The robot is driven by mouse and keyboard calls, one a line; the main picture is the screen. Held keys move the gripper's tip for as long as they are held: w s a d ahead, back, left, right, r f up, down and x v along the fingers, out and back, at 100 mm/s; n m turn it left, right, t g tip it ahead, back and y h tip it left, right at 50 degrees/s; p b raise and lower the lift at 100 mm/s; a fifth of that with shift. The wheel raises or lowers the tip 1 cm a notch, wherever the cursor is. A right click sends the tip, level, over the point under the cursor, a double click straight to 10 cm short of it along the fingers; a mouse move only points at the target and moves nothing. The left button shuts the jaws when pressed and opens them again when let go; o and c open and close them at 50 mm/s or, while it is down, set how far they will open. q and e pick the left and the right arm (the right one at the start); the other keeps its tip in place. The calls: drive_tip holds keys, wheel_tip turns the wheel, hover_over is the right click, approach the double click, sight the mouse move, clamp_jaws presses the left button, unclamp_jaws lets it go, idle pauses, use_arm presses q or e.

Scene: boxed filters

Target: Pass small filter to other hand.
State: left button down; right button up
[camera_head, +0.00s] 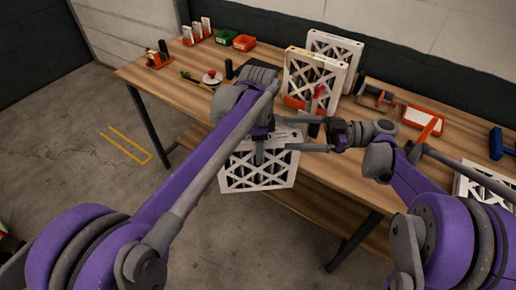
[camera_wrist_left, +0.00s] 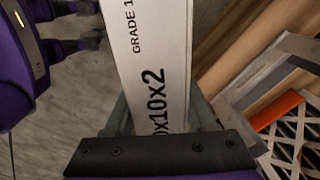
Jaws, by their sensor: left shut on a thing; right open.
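In the left wrist view the filter's white side (camera_wrist_left: 158,60) runs between the fingers, with the printing "GRADE 1" and "x10x2". My right gripper (camera_head: 292,133) is open, its fingers pointing left, just above and right of the filter in the head view. I see no clear contact between them. Part of the filter's top is hidden by my left gripper.
Two larger filters (camera_head: 300,60) (camera_head: 345,48) stand on the wooden table (camera_head: 350,187) behind my grippers. Another filter (camera_head: 470,187) is at the right.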

drive_tip(key=s+a+r+m+t+h, duration=0.1)
drive_tip(key=s+r+m+t, duration=0.15)
drive_tip(key=s+m, duration=0.2)
drive_tip(key=s+f+m+h, duration=0.7)
drive_tip(key=f, duration=0.2)
drive_tip(key=s+d+f+m+t+h, duration=0.4)
drive_tip(key=s+d+f+m+h, duration=0.2)
drive_tip(key=d+f+m+h, duration=0.2)
drive_tip(key=d+h, duration=0.2)
drive_tip(key=d, duration=0.1)
drive_tip(key=shift+s+f, duration=0.2)
drive_tip(key=shift+f, duration=0.05)
